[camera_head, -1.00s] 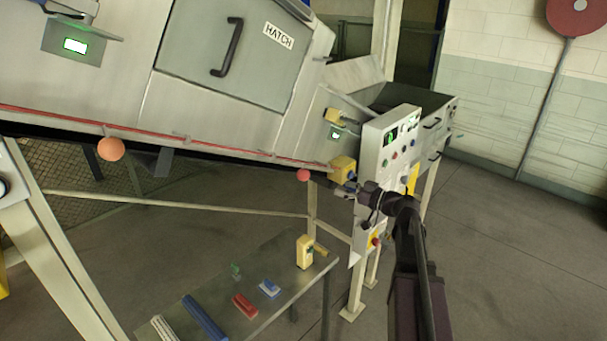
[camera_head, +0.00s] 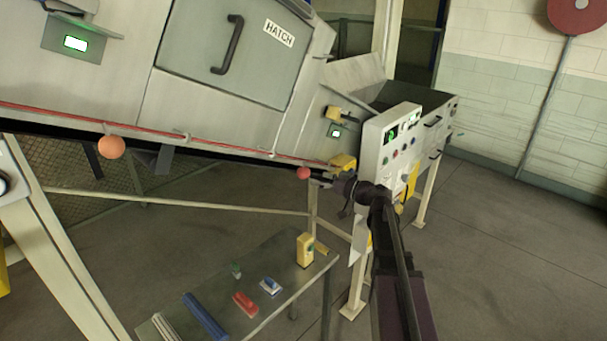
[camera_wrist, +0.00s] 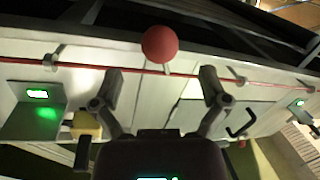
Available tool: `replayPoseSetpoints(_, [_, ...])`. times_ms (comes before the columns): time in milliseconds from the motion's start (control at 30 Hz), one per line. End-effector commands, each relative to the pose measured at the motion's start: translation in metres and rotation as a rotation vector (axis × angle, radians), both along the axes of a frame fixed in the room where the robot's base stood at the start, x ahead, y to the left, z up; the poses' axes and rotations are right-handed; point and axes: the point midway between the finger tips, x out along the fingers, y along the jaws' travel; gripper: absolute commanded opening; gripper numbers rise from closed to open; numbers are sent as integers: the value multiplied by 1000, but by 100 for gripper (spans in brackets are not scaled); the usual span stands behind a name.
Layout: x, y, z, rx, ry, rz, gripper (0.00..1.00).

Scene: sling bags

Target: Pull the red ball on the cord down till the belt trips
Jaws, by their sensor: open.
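The red ball (camera_head: 303,173) hangs below the red cord (camera_head: 225,151) at the lower edge of the grey conveyor housing, near its right end. In the wrist view the red ball (camera_wrist: 160,43) shows ahead of my gripper (camera_wrist: 162,78), centred between the fingers and slightly beyond their tips. The fingers are spread wide and do not appear to touch it. The cord also crosses the wrist view (camera_wrist: 145,70) behind the fingertips. In the head view my gripper (camera_head: 318,179) is just right of the ball, partly hidden by its own wrist.
An orange ball (camera_head: 111,147) hangs farther left on the cord. A yellow box (camera_head: 343,163) and a control panel (camera_head: 391,140) stand close to my arm. A low table (camera_head: 283,299) with several small items is below. Green displays (camera_head: 75,44) glow on the housing.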

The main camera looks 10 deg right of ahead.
Motion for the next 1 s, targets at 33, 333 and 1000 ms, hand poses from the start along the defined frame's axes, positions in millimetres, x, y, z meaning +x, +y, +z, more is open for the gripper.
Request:
replayPoseSetpoints(33, [7, 6, 0, 0, 0, 2, 95])
replayPoseSetpoints(333, [33, 34, 0, 0, 0, 0, 95])
replayPoseSetpoints(1000, [40, 43, 0, 0, 0, -1, 59])
